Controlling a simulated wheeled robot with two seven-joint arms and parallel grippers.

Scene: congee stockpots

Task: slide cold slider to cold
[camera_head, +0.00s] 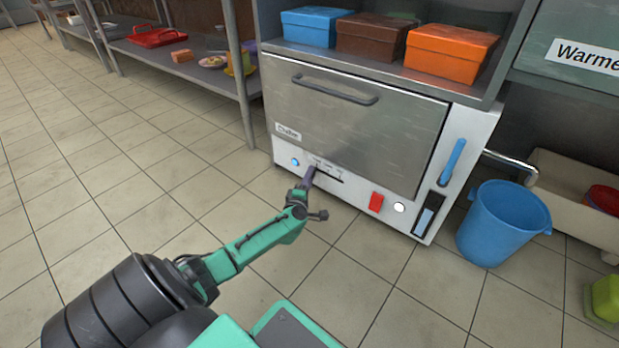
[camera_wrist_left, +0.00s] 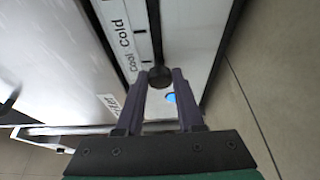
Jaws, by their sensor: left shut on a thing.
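The cold slider's dark round knob (camera_wrist_left: 159,76) sits between the fingertips of my left gripper (camera_wrist_left: 160,80) in the wrist view. A dark slot runs upward from the knob, and the words "Cool" and "Cold" (camera_wrist_left: 122,38) are printed on the white panel beside it. In the head view my left gripper (camera_head: 308,180) reaches the lower left of the steel-fronted appliance (camera_head: 350,125). It is shut on the knob at the left part of the short slot (camera_head: 328,175). The gripper hides the knob there. My right gripper is not in view.
The panel also has a blue button (camera_head: 295,162), a red switch (camera_head: 376,202), a white round button (camera_head: 399,207) and a blue vertical lever (camera_head: 452,162). A blue bucket (camera_head: 500,225) stands at the right. The tiled floor in front is clear.

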